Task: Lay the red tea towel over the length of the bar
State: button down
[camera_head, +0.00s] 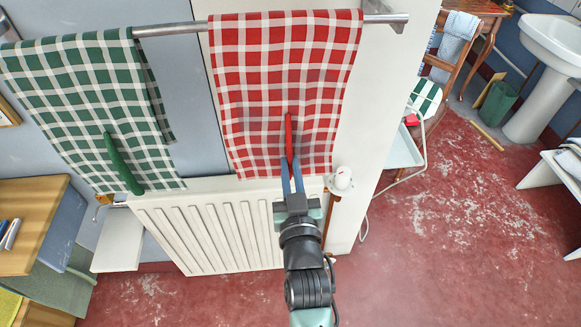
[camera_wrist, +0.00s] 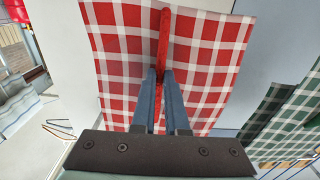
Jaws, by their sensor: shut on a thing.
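The red and white checked tea towel (camera_head: 285,70) hangs over the right part of the metal bar (camera_head: 175,28), spread out, its front face toward me. A red handle-like strip (camera_head: 290,135) stands out from its lower middle. My gripper (camera_head: 291,172) is shut on this red strip, near the towel's lower edge. In the wrist view the blue fingers (camera_wrist: 158,88) close on the strip, and the red towel (camera_wrist: 115,60) fills the upper middle. A green checked tea towel (camera_head: 85,100) hangs on the left part of the bar, with a green strip on it.
A white radiator (camera_head: 205,232) stands below the bar, with a white valve (camera_head: 341,181) at its right end. A wooden cabinet (camera_head: 30,220) is at the left. A chair (camera_head: 452,50) and a washbasin (camera_head: 550,40) stand at the right. Red floor (camera_head: 450,220) is open at the right.

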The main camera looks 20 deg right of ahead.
jog(key=shift+f, duration=0.3)
jog(key=c, duration=0.9)
grip_release()
jog(key=shift+o, duration=0.2)
jog(key=v, duration=1.3)
jog(key=shift+b, duration=0.35)
jog(key=w+a+r+t+y+p, duration=0.1)
jog(key=w+a+r+t, duration=0.15)
jog(key=r, duration=0.75)
jog(key=w+a+r+n+t+p, duration=0.1)
jog(key=w+a+r, duration=0.15)
jog(key=r, duration=0.85)
jog(key=w+a+r+t+y+p, duration=0.1)
jog(key=w+r+t+p, duration=0.15)
jog(key=r, duration=0.75)
jog(key=s+a+r+t+y, duration=0.1)
jog(key=s+a+r, duration=0.1)
jog(key=r, duration=0.6)
jog(key=s+a+r+n+t+y+p, duration=0.1)
jog(key=s+a+r, duration=0.1)
jog(key=r, duration=0.6)
jog(key=s+a+r+n+t+y, duration=0.1)
jog(key=s+a+r+t, duration=0.1)
jog(key=r, duration=0.6)
jog(key=shift+s+a+r, duration=0.3)
jog(key=shift+s+a, duration=0.05)
jog(key=shift+s, duration=0.4)
